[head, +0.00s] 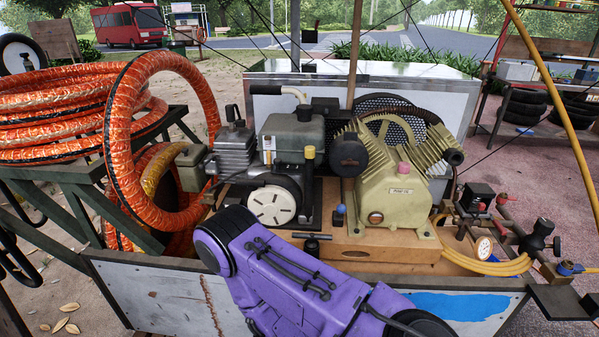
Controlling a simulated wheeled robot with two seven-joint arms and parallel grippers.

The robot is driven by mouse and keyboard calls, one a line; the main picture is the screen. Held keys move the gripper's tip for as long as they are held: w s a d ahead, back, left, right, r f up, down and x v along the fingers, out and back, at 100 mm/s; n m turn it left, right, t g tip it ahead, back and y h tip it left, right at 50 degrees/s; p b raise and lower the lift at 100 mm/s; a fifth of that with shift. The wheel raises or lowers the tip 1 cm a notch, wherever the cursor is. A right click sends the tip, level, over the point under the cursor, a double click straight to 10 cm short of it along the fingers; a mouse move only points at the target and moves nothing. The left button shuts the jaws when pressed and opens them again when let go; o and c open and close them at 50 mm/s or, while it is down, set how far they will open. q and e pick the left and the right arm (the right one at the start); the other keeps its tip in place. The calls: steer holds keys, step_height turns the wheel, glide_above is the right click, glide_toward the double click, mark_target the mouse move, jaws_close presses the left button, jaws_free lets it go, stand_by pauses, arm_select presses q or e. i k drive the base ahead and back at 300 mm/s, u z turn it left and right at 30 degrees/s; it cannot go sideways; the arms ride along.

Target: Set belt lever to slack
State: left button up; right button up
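The belt lever is not marked by any label I can read. A small upright lever with a blue knob (340,210) stands on the wooden base between the engine and the pump; it may be the belt lever. A black T-shaped handle (312,242) sits in front of it, near the base's front edge. The engine (290,140) with a white round cover is left of the knob. The beige compressor pump (398,195) is right of it. A purple arm of mine crosses the lower middle, in front of the cart. Neither gripper shows.
Orange hose coils (60,110) hang on a dark rack at left. A pressure gauge (484,248), yellow hoses (490,266) and black valves (540,235) crowd the right end. A white panel (440,95) stands behind the machines. The wooden base (365,245) has some bare room in front.

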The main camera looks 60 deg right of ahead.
mark_target(341, 208)
steer(key=u, duration=0.05)
steer(key=k, duration=0.75)
steer(key=z, duration=1.6)
steer(key=i, duration=0.15)
steer(key=u, duration=0.15)
